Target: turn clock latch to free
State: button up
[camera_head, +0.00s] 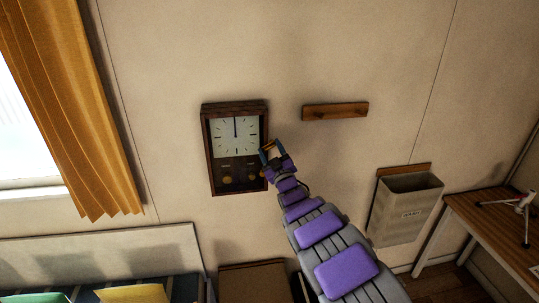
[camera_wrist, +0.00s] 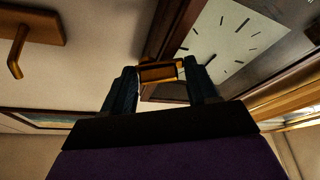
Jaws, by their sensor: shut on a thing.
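The wall clock (camera_head: 235,132) has a dark wooden case, a pale square face and a lower window with brass-coloured parts. Its face (camera_wrist: 225,40) also shows, tilted, in the wrist view. The clock latch (camera_wrist: 160,73) is a small brass-coloured piece at the edge of the case. My gripper (camera_head: 271,149) is at the right side of the clock, by the lower part of the face. In the wrist view my gripper (camera_wrist: 160,82) has its two dark fingers on either side of the latch, shut on it. The latch's pivot is hard to make out.
A wooden peg rail (camera_head: 336,111) is on the wall to the right of the clock. A grey fabric bin (camera_head: 405,212) hangs lower right, beside a wooden desk (camera_head: 490,228). An orange curtain (camera_head: 75,110) hangs at left. A brown box (camera_head: 258,283) stands below the clock.

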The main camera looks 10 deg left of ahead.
jog(key=shift+w+d+n+g+y+b, duration=0.1)
jog(key=shift+d+n+g+y+b, duration=0.25)
jog(key=shift+n+g, duration=1.35)
jog(key=shift+w+d+n+g+y+b, duration=0.15)
jog(key=shift+n+b, duration=0.4)
jog(key=shift+n, duration=2.55)
jog(key=shift+s+d+n+g+y+b, duration=0.15)
jog(key=shift+n+g+b, duration=0.55)
jog(key=shift+n, duration=1.7)
jog(key=shift+w+g, duration=0.1)
jog(key=shift+g, duration=0.15)
jog(key=o, duration=0.8)
jog(key=shift+a, duration=0.1)
jog(key=p+v, duration=0.2)
jog(key=v, duration=1.5)
jog(key=shift+f, duration=0.1)
